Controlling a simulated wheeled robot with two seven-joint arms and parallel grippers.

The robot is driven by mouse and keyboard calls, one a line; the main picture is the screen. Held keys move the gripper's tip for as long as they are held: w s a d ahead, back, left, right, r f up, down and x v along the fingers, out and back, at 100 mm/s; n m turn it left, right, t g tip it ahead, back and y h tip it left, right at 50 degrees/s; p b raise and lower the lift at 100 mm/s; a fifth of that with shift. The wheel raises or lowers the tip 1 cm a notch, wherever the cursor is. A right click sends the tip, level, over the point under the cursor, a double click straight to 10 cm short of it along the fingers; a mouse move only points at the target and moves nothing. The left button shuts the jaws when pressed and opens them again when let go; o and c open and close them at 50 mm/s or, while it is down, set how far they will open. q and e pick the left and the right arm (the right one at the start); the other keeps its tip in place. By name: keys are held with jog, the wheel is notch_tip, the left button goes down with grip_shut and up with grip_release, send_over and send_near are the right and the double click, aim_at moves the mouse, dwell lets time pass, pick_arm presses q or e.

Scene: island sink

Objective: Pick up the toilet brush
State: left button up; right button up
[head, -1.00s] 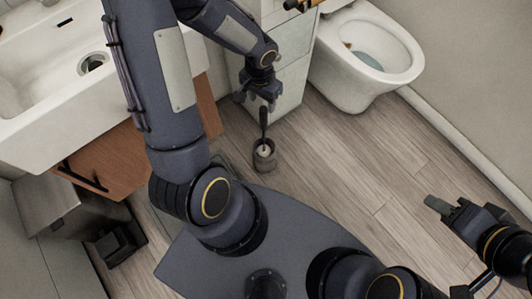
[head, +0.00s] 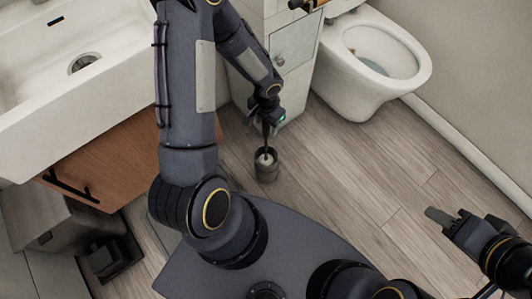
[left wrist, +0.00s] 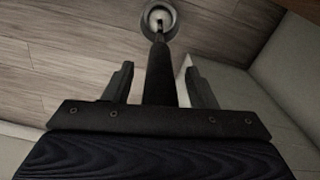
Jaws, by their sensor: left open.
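The toilet brush stands in a small grey holder (head: 266,171) on the floor in the head view. Its dark handle points up toward my left gripper (head: 270,119). In the left wrist view the brush handle (left wrist: 161,72) runs between the two open fingers of my left gripper (left wrist: 160,85), with gaps on both sides. The round holder with the pale brush head inside (left wrist: 158,18) shows at the top of that view. My right gripper (head: 449,220) is at the right of the head view, away from the brush; its jaw state is unclear.
A toilet (head: 372,62) stands at the upper right and a pale cabinet (head: 292,45) is just behind the brush. A sink (head: 85,75) over a brown drawer (head: 125,160) is at left, with a metal bin (head: 55,218) below. Floor to the right is clear.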

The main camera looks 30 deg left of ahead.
pick_arm(q)
jog(key=c, duration=1.1)
